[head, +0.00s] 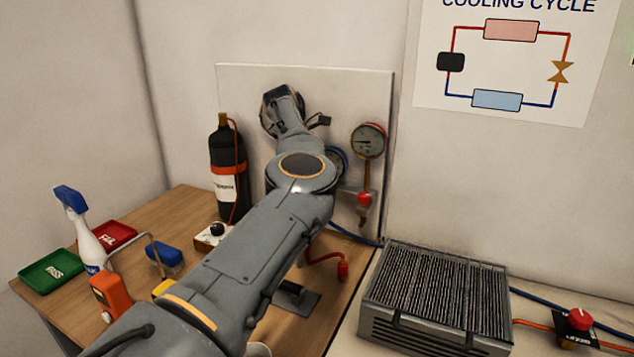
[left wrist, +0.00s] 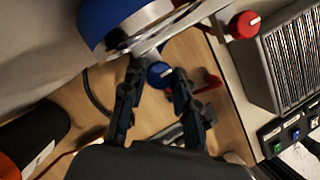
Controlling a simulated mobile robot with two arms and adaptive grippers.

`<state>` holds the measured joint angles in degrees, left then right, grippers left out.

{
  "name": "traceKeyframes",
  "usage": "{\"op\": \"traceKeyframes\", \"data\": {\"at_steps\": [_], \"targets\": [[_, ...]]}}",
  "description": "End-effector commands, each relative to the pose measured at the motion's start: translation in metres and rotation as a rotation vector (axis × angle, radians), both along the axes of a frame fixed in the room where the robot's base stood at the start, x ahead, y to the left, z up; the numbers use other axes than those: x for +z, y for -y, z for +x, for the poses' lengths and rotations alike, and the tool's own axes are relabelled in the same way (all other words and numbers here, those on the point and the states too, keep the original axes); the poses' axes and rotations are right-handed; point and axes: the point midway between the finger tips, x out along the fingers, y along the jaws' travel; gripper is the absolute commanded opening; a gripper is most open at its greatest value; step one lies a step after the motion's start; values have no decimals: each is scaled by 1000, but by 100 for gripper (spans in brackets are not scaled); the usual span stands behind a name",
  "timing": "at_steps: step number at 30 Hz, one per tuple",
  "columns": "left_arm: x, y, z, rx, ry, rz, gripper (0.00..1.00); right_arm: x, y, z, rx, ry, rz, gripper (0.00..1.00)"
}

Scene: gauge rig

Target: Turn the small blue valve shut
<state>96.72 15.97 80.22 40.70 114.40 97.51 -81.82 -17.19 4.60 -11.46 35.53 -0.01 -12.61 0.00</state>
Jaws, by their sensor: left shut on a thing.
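The small blue valve (left wrist: 160,72) is a round blue knob with a white mark, seen in the left wrist view beside the blue-rimmed gauge. The fingers of my left gripper (left wrist: 158,79) are on either side of the knob and shut on it. In the head view my left arm reaches across to the gauge board, and its forearm hides the valve and the gripper's fingers. The blue gauge (head: 339,160) shows only partly past the arm; it fills the upper left of the wrist view (left wrist: 97,22). My right gripper is in neither view.
A red gauge (head: 368,141) and red valve (head: 365,198) are right of my arm; the red knob also shows in the wrist view (left wrist: 245,24). A black bottle (head: 222,165) stands left. A finned metal unit (head: 435,295) is at front right.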

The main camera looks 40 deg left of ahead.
Motion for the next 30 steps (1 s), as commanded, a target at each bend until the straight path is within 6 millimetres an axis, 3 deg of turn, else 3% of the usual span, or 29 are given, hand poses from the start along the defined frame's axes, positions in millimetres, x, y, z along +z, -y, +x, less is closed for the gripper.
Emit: {"op": "traceKeyframes", "data": {"at_steps": [8,9,12,23,30], "targets": [[2,0,1,-1,3,2,0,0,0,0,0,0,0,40],[2,0,1,-1,3,2,32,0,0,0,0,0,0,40],[1,0,1,0,3,2,52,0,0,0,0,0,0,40],[3,-1,-1,0,1,0,52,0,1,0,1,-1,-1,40],[39,-8,-13,1,5,1,52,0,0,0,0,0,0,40]]}}
